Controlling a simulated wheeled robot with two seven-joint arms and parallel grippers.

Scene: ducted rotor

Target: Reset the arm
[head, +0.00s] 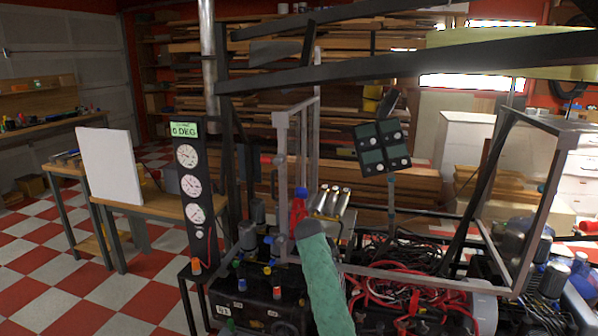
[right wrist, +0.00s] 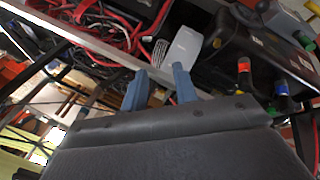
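One of my arms, in a green sleeve with a dark grey end (head: 323,279), rises from the bottom middle of the head view in front of the test rig. No gripper fingers show in that view. In the right wrist view my right gripper (right wrist: 160,73) has two blue-grey fingers standing apart, with nothing held between them. A pale grey-white part (right wrist: 183,47) lies beyond the fingertips; I cannot tell its distance. My left gripper is in neither view.
A gauge panel (head: 191,185) reading 0 DEG stands left of the rig. A metal-framed clear guard (head: 515,205) is at right. A black box with colored knobs (head: 260,300), red cables (head: 400,290) and a red bottle (head: 298,207) crowd the rig. Checkered floor (head: 50,265) is open at left.

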